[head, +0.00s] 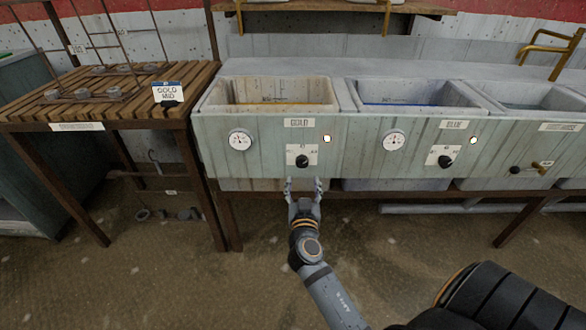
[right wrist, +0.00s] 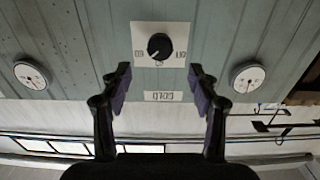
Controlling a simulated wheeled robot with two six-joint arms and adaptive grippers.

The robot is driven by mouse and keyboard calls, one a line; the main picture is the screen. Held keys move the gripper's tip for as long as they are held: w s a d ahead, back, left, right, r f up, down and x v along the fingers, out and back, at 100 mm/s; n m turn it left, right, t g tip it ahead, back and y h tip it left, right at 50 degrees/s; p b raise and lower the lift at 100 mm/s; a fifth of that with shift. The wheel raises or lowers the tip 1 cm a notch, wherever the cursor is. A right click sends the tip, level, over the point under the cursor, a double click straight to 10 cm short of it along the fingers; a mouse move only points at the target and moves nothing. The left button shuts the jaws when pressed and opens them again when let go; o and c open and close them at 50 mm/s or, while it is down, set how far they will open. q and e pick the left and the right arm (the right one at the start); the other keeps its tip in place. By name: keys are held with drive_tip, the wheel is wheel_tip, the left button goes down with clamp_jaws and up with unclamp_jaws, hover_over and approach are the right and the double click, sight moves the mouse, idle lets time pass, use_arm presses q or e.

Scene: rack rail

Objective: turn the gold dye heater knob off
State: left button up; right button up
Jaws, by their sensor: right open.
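The gold dye heater knob (head: 302,161) is a small black dial on a white plate on the front panel, under the GOLD label (head: 299,123). In the right wrist view, which is upside down, the knob (right wrist: 159,46) shows ahead, between and beyond the fingertips. Its exact setting is too small to read. A small light (head: 327,138) right of the plate glows whitish. My right gripper (head: 304,184) is open and empty, just below the knob in the head view, not touching it. My left gripper is not in view.
The gold vat (head: 272,108) sits above the panel, with a dial gauge (head: 240,139) at left. A similar blue heater knob (head: 444,161) is to the right. A slatted wooden rack table (head: 110,90) stands at left. The floor in front is clear.

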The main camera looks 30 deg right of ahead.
sight(302, 165)
drive_tip(key=x, duration=0.9)
drive_tip(key=shift+f, duration=0.1)
drive_tip(key=shift+s, duration=0.1)
drive_tip(key=c, duration=1.2)
drive_tip(key=shift+o, duration=0.2)
